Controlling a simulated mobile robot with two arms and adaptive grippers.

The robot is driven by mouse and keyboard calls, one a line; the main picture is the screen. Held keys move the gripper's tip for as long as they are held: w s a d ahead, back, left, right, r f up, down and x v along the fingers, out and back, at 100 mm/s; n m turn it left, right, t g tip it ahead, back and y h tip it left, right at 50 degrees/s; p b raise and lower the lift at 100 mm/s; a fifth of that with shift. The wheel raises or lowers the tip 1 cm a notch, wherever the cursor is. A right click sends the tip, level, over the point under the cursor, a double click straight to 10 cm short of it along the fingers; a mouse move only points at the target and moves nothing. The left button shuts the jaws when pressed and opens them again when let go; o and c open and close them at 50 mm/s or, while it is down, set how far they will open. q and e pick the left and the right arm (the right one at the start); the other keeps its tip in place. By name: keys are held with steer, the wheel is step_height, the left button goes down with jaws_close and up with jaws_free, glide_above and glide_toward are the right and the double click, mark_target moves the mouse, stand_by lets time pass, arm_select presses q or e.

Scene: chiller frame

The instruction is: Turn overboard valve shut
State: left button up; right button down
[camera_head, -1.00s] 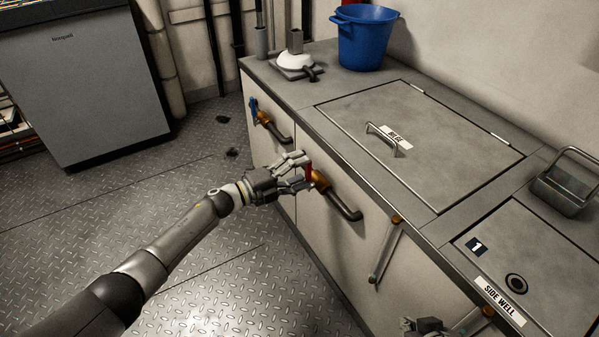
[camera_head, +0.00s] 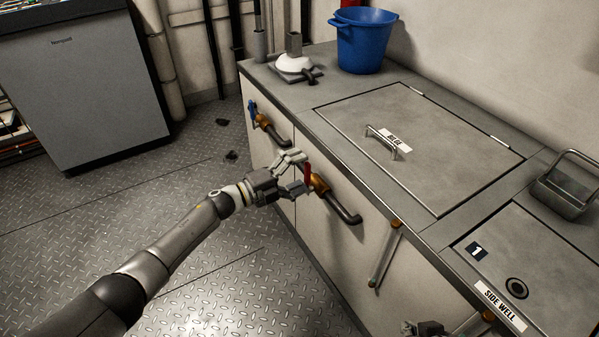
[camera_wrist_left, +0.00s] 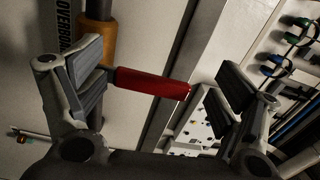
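The overboard valve has a red lever handle (camera_head: 307,173) on a brass body (camera_head: 320,185), on the white cabinet front. In the left wrist view the red handle (camera_wrist_left: 150,84) sticks out from the brass body (camera_wrist_left: 95,42), beside a partly hidden label starting "OVERBO" (camera_wrist_left: 67,22). My left gripper (camera_head: 298,175) is at the handle with its fingers spread. In the left wrist view the handle lies between the two fingers (camera_wrist_left: 160,85), with a clear gap to the right finger; contact at the left finger cannot be told. A dark piece, probably my right gripper (camera_head: 425,328), is cut off at the bottom edge.
A blue-handled valve (camera_head: 263,121) is further left on the cabinet. A pipe (camera_head: 344,210) and a vertical bar with a brass top (camera_head: 384,255) are to the right. A blue bucket (camera_head: 363,40) stands on the counter. The floor (camera_head: 130,210) is open at left.

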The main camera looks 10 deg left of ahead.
arm_select(q)
steer(key=v, duration=1.2)
steer(key=shift+d, duration=0.1)
